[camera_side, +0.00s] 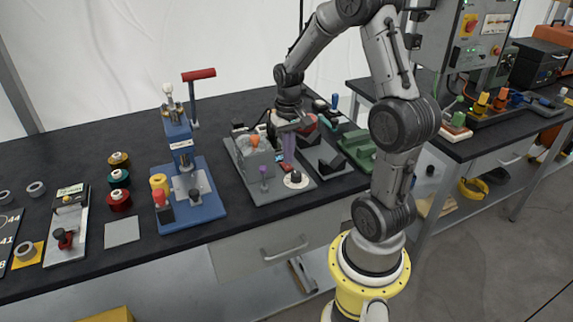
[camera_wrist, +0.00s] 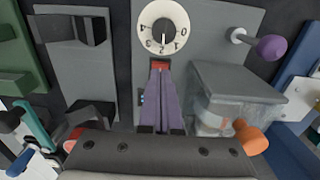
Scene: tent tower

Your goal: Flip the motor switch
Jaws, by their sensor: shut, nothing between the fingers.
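The grey machine plate (camera_side: 272,192) lies on the bench under my gripper. In the wrist view a small red rocker-like part (camera_wrist: 160,66), which looks like the motor switch, sits just below the white numbered dial (camera_wrist: 165,27). My gripper's purple fingers (camera_wrist: 160,72) are shut together with nothing between them. Their tips overlap the lower edge of the red part; I cannot tell whether they touch it. The gripper (camera_side: 290,162) points down over the plate in the side view, near the dial (camera_side: 296,180). The red part is not distinguishable there.
A grey housing (camera_wrist: 240,88) stands right of my fingers, with an orange knob (camera_wrist: 250,138) near it. A purple-knobbed lever (camera_wrist: 272,47) rises at the upper right. In the side view, a blue press (camera_side: 187,185) stands left and a green device (camera_side: 358,148) right.

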